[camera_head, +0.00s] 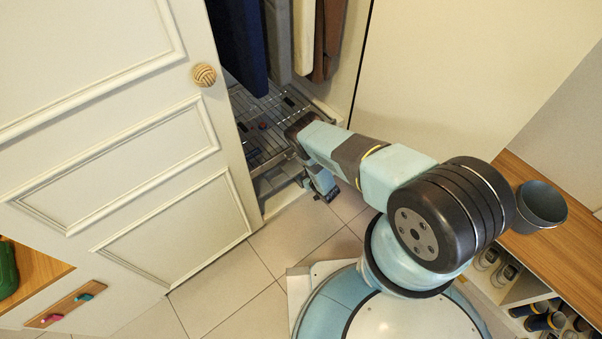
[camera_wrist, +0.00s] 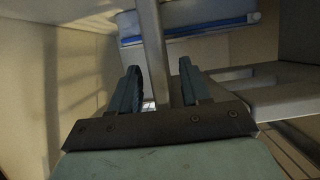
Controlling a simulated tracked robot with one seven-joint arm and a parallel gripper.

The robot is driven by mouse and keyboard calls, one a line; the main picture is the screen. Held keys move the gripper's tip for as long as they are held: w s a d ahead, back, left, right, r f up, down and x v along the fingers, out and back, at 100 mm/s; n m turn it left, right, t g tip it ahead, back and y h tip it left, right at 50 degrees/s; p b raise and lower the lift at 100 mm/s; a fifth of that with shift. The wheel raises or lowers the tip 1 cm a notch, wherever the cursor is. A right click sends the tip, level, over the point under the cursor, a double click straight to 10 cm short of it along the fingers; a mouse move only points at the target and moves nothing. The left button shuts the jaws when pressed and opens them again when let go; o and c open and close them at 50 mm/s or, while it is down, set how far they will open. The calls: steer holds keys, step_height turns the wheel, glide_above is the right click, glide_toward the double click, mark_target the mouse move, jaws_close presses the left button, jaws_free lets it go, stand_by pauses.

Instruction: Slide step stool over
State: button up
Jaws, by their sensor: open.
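My gripper (camera_head: 322,192) reaches down at the opening of the closet, beside the half-open white door. In the wrist view its two fingers (camera_wrist: 160,72) are apart, and a grey upright bar (camera_wrist: 153,45) runs down between or just beyond them. I cannot tell whether they touch it. No step stool shows clearly as a whole. Pale grey step-like surfaces (camera_wrist: 290,100) lie to the right in the wrist view, and pale low pieces (camera_head: 278,178) show under the wire rack in the head view. These may be parts of the stool; my arm hides some of that area.
The white door (camera_head: 120,130) with a round knob (camera_head: 204,75) stands to the left. A wire rack (camera_head: 262,125) and hanging clothes (camera_head: 305,35) fill the closet. A wooden bench (camera_head: 560,255) with a grey bucket (camera_head: 541,204) and shoes is at right. Tiled floor (camera_head: 240,285) is clear beside the door.

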steer(key=shift+w+a+f, duration=0.15)
steer(key=shift+w+a, duration=0.05)
steer(key=shift+w, duration=0.1)
jaws_close()
stand_by(0.4)
steer(key=shift+d, duration=0.1)
stand_by(0.9)
